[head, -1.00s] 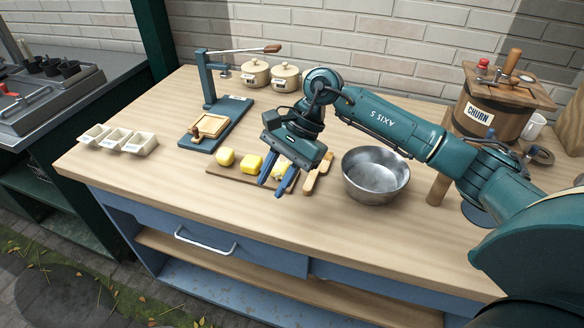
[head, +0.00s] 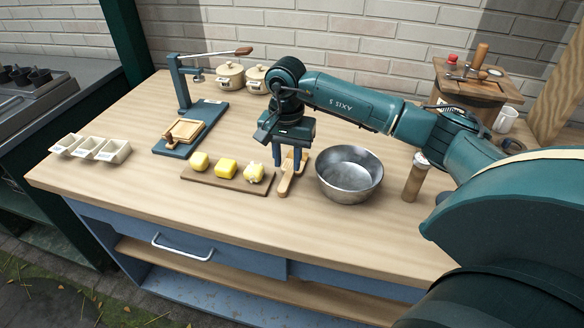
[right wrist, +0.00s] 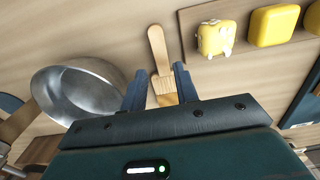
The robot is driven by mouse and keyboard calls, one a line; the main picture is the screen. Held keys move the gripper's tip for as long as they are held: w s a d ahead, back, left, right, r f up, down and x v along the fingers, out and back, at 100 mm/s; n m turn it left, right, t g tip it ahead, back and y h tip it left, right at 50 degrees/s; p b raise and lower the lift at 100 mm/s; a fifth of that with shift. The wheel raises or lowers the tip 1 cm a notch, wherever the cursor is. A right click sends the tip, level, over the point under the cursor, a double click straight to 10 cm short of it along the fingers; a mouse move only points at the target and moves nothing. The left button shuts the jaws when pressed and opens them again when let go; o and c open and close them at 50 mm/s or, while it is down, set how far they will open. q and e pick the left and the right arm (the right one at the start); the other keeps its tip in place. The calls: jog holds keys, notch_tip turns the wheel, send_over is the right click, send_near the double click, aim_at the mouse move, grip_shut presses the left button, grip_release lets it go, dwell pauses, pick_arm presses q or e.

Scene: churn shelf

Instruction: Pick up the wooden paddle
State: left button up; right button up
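The wooden paddle (head: 285,184) lies on the bench between the cutting board and the metal bowl, its narrow end toward the bench front. In the right wrist view the paddle (right wrist: 158,46) runs up from between the fingers, with a wider grooved part low down, partly hidden by my gripper. My right gripper (head: 287,163) is over the paddle's far part, fingers pointing down. In the right wrist view my right gripper (right wrist: 160,70) is open, one finger on each side of the paddle, with gaps visible. My left gripper is out of view.
The metal bowl (head: 349,181) stands close right of the paddle. The cutting board (head: 229,185) with yellow butter pieces is close on the left. A wooden cylinder (head: 415,182) stands right of the bowl. The bench front is clear.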

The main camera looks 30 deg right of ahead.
aim_at(286, 179)
notch_tip(286, 179, down, 5)
jog(key=shift+a+p, duration=0.15)
jog(key=shift+p, duration=0.35)
jog(key=shift+c, duration=0.3)
grip_shut()
